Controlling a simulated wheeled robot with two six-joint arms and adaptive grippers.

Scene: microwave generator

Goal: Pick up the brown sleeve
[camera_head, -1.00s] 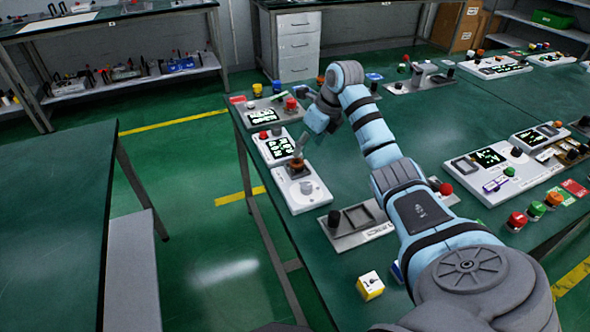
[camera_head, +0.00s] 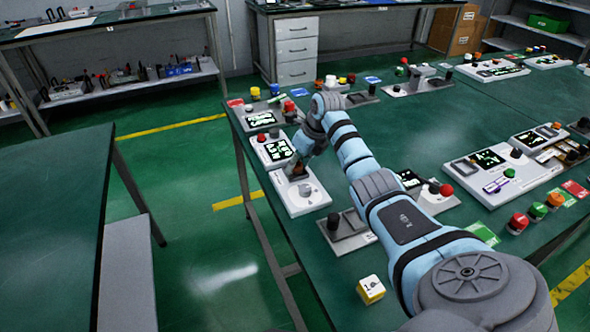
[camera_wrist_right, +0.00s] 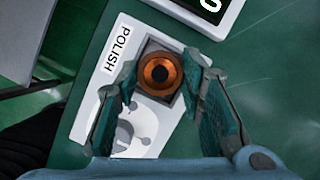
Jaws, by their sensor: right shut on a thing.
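In the head view my right gripper (camera_head: 298,168) is low over the white station (camera_head: 292,203) near the table's left edge, and mostly hides the sleeve there. My left gripper is not in view.
A station with a lit display (camera_head: 275,151) stands just behind the white station. A grey station (camera_head: 347,230) and a yellow cube (camera_head: 370,289) are nearer the front. The green table (camera_head: 440,125) has clear room in its middle.

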